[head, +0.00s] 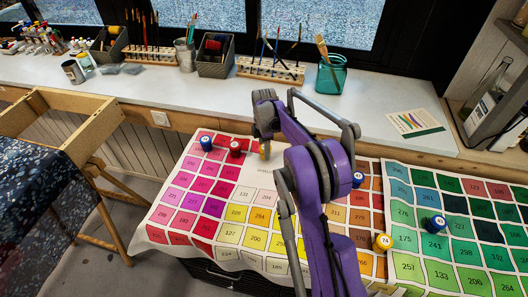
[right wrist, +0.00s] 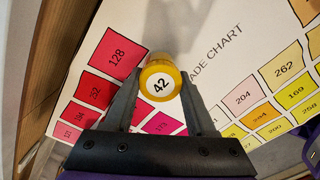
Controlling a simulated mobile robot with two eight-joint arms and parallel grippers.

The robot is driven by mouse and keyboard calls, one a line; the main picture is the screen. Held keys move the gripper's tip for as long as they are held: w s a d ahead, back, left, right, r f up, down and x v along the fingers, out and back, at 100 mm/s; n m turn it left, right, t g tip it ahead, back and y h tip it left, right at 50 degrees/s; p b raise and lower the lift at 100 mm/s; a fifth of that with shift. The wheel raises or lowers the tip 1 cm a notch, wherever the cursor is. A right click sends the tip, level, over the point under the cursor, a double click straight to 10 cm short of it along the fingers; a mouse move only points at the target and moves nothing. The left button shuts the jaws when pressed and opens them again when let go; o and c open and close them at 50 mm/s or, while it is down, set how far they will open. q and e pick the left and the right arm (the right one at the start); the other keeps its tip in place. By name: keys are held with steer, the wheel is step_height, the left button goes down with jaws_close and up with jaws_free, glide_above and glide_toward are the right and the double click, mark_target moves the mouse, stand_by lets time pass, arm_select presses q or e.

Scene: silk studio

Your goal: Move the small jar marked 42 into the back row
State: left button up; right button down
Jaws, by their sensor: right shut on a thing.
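The small jar marked 42 (right wrist: 161,84) has a yellow rim and a white round top. It sits between the two fingertips of my right gripper (right wrist: 158,88), which is shut on it. In the head view the jar's yellow side (head: 264,150) shows just below my right gripper (head: 264,142), near the back edge of the shade chart (head: 240,179). A blue jar (head: 206,142) and a dark red jar (head: 235,148) stand to its left, roughly in line with it. I cannot tell whether the held jar touches the chart. My left gripper is not in view.
More jars stand on the charts: a blue one (head: 358,179), a yellow one marked 74 (head: 383,241) and another blue one (head: 434,224). The windowsill (head: 200,92) behind holds brush racks, pots and a teal glass jar (head: 331,74). My right arm hides the chart's middle.

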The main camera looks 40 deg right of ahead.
steer(key=shift+f, duration=0.75)
steer(key=shift+f, duration=0.1)
steer(key=shift+c, duration=1.1)
jaws_free()
